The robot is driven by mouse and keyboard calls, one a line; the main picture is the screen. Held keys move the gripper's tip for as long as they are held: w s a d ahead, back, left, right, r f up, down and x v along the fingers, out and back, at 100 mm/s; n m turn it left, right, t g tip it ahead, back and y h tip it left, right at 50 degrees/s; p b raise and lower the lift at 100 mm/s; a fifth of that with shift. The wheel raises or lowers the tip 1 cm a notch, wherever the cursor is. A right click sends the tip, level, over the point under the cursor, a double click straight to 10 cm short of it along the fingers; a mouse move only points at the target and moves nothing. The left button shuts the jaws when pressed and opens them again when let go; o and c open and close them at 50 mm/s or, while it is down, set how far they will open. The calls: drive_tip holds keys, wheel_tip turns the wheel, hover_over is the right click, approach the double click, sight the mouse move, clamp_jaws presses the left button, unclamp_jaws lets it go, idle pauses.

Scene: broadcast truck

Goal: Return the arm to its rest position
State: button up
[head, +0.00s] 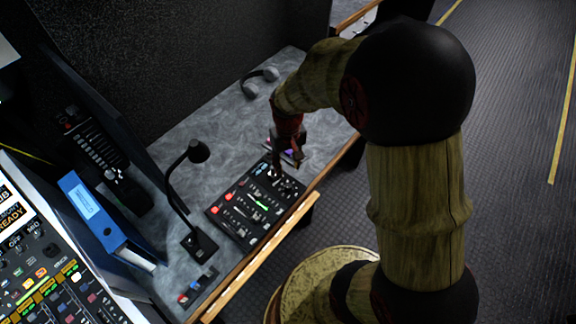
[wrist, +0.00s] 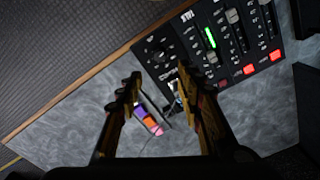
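My gripper (head: 278,172) reaches down over the far right end of a black mixer panel (head: 236,222) on the grey desk. In the wrist view my gripper (wrist: 159,76) has its two fingers apart, with the panel's corner just beyond their tips. No held object is clear between them. A small dark and light item (wrist: 174,97) shows by the right finger; I cannot tell what it is. My arm is bent, its elbow high at the right of the head view. Whether the fingertips touch the panel cannot be told.
A small orange, purple and pink item (wrist: 149,119) lies on the desk near the fingers. A gooseneck microphone (head: 197,243), a blue binder (head: 100,225) and headphones (head: 259,80) stand or lie on the desk. A wooden edge (head: 262,257) borders it; open floor (head: 510,110) is right.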

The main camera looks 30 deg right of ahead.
idle(0.3)
drive_tip(key=s+a+r+t, duration=0.1)
drive_tip(key=s+r+t, duration=0.1)
drive_tip(key=s+r, duration=0.3)
drive_tip(key=s+a+r+t, duration=0.1)
drive_tip(key=s+r, duration=0.4)
drive_tip(key=r, duration=0.6)
drive_tip(key=s+a+r+n+t, duration=0.1)
drive_tip(key=s+a+r+t, duration=0.1)
drive_tip(key=s+r, duration=0.3)
wheel_tip(320, 180, up, 4)
drive_tip(key=shift+a+f+t, duration=0.1)
drive_tip(key=shift+a+t, duration=0.2)
drive_tip(key=shift+a, duration=0.35)
